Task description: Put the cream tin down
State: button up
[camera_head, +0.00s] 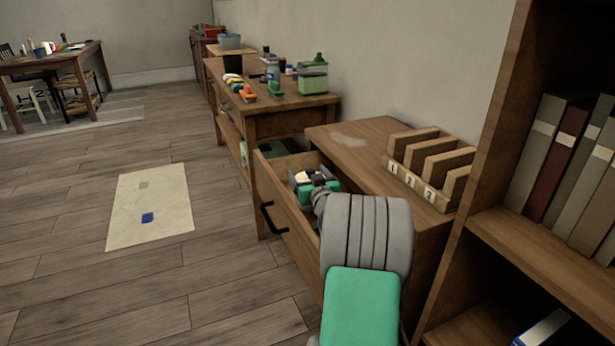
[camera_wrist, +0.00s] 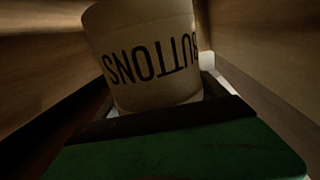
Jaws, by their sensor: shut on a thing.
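The cream tin (camera_wrist: 150,45) fills the upper middle of the wrist view, with the dark word "BUTTONS" upside down on its side. My gripper (camera_wrist: 160,103) is shut on it. In the head view my gripper (camera_head: 305,177) is inside the open drawer (camera_head: 277,201), and a small pale patch there may be the tin. The wrist view shows brown wooden walls on both sides of the tin. The tin's underside is hidden, so I cannot tell whether it touches the drawer floor.
The drawer's cabinet top (camera_head: 350,143) has a wooden sorter (camera_head: 430,167) on its right and bare wood on its left. A workbench (camera_head: 270,101) with several items stands behind. A bookshelf (camera_head: 480,190) is close on the right. Floor to the left is clear around a pale mat (camera_head: 150,190).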

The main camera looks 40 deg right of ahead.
jog(key=shift+f+b, duration=0.4)
jog(key=shift+f+b, duration=0.25)
jog(key=shift+b, duration=0.1)
jog(key=shift+r, duration=0.1)
jog(key=o, duration=2)
